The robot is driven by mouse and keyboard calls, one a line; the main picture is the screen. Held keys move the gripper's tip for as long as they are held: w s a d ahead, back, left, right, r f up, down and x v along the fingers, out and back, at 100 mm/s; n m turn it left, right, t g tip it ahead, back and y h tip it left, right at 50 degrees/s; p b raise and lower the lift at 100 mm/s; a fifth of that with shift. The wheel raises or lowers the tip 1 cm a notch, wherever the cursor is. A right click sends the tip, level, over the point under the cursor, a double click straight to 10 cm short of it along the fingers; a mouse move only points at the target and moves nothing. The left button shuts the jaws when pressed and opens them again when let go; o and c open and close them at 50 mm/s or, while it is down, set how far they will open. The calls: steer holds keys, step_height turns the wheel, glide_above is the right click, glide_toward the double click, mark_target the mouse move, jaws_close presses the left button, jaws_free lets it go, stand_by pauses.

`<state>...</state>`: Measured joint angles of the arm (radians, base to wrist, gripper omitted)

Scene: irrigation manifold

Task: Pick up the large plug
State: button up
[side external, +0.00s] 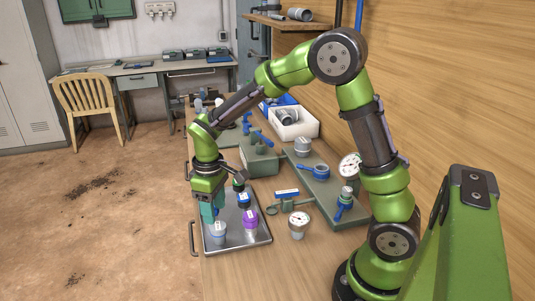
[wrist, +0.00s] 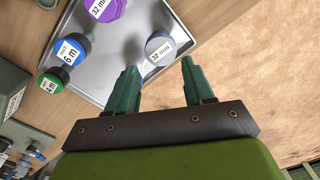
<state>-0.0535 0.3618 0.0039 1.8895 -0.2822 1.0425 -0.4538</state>
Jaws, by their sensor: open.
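A grey plug (wrist: 160,47) labelled "32 mm" stands on a metal tray (wrist: 130,75). It also shows in the side view (side external: 218,235) near the tray's front left. A purple plug (wrist: 104,8), also labelled "32 mm", stands on the same tray; in the side view it is right of the grey one (side external: 250,219). My gripper (wrist: 160,68) is open and empty, its teal fingers pointing towards the grey plug, which shows between and just beyond the fingertips. In the side view my gripper (side external: 209,210) is low over the tray's left side. I cannot tell whether the fingers touch the plug.
A blue-topped plug (wrist: 69,52) and a green-topped one (wrist: 54,80) are also at the tray. Green plates with fittings and a white bin (side external: 292,124) lie farther back.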

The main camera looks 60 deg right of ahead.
mark_target(217, 225)
steer(key=f, duration=0.8)
steer(key=shift+s+f, duration=0.2)
steer(key=shift+f, duration=0.1)
steer(key=c, duration=0.7)
steer(key=shift+r, duration=0.15)
